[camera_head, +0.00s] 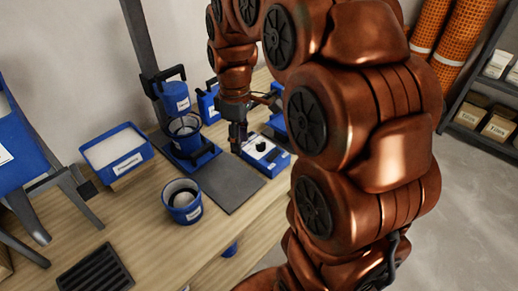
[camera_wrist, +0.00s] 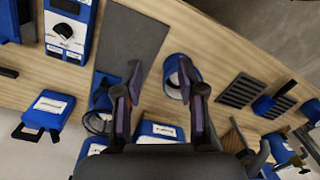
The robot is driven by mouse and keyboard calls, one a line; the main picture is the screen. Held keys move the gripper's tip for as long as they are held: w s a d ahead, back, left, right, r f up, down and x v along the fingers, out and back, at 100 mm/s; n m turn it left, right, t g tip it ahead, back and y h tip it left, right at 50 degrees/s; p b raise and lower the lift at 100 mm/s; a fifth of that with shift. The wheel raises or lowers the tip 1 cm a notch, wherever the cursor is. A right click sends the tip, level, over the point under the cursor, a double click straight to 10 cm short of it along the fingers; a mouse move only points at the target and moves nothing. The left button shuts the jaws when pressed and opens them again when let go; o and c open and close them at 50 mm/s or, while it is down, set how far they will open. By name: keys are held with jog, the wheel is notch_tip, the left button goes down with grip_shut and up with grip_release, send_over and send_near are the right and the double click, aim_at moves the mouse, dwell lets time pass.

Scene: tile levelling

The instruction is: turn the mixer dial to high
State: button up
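The mixer dial (camera_head: 261,147) is a small black knob on the white top panel of a blue control box (camera_head: 268,162) on the bench. My gripper (camera_head: 238,148) is at the left edge of the box, beside the dial in the head view. The dial is off to the left of the fingers. The mixer stand (camera_head: 190,152) holds a blue pot (camera_head: 185,128).
A dark grey mat (camera_head: 228,180) lies on the bench next to the control box. A blue bucket (camera_head: 182,201), a blue tub (camera_head: 117,150) and a slotted black rack (camera_head: 97,272) stand to the left. A shelf (camera_head: 490,147) with boxes is at the right.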

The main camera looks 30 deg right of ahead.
jog(key=w+d+f+n+b, duration=0.3)
jog(key=w+d+f+b, duration=0.1)
jog(key=w+d+f, duration=0.4)
jog(key=n+b, duration=0.4)
send_over(259, 144)
jog(key=shift+t, duration=0.4)
notch_tip(259, 144, down, 6)
jog(key=shift+f, duration=0.1)
jog(key=shift+w+f, duration=0.1)
jog(key=shift+f, duration=3.7)
grip_shut()
